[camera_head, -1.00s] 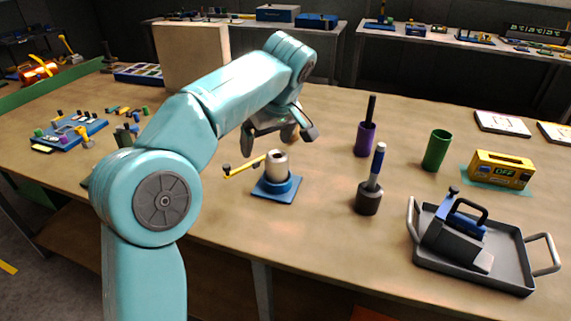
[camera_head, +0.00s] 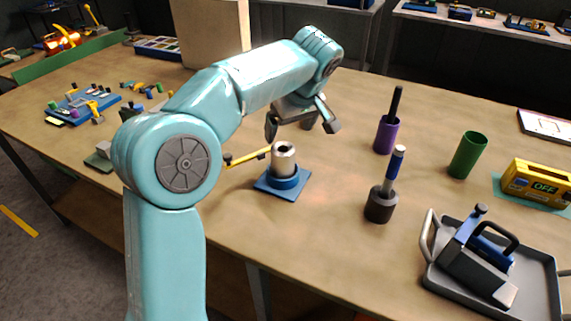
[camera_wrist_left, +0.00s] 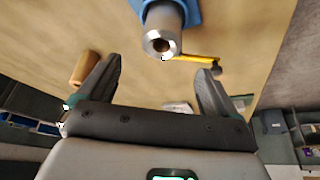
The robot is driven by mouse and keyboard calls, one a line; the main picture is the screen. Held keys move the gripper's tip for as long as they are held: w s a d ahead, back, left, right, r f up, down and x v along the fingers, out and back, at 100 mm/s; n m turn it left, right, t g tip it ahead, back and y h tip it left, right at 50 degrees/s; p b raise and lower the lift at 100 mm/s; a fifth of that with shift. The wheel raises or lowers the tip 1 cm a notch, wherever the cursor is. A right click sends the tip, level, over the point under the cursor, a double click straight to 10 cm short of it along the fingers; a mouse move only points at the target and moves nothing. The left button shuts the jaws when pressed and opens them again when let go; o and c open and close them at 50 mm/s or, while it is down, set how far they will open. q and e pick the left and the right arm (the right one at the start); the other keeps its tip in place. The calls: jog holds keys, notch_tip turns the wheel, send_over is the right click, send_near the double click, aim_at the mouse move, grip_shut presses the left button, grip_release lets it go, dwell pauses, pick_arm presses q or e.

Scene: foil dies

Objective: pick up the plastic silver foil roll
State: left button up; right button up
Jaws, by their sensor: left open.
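The silver foil roll (camera_head: 284,156) is a short, light-grey hollow cylinder standing upright on a blue square-based holder (camera_head: 282,187). My left gripper (camera_head: 302,126) is open and empty, above and slightly behind the roll in the head view. In the left wrist view the roll (camera_wrist_left: 163,30) shows end-on with its dark hole, beyond the open fingers of the left gripper (camera_wrist_left: 158,70) and roughly between them. The fingers do not touch it. My right gripper is not in view.
A yellow-handled tool (camera_head: 246,157) lies close left of the holder. A grey cup with a blue-handled tool (camera_head: 380,206), a purple cup (camera_head: 386,137), a green cup (camera_head: 467,156) and a grey tray (camera_head: 545,283) are to the right.

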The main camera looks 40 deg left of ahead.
aim_at(282, 154)
pick_arm(q)
jog(key=x, duration=1)
jog(key=shift+s+d+f+b, duration=0.15)
jog(key=shift+s+d+b, duration=0.1)
jog(key=shift+b, duration=0.05)
jog(key=shift+w+a+f, duration=0.2)
jog(key=shift+f, duration=0.3)
jog(key=shift+r, duration=0.1)
jog(key=c, duration=1.2)
jog(key=shift+r, duration=0.1)
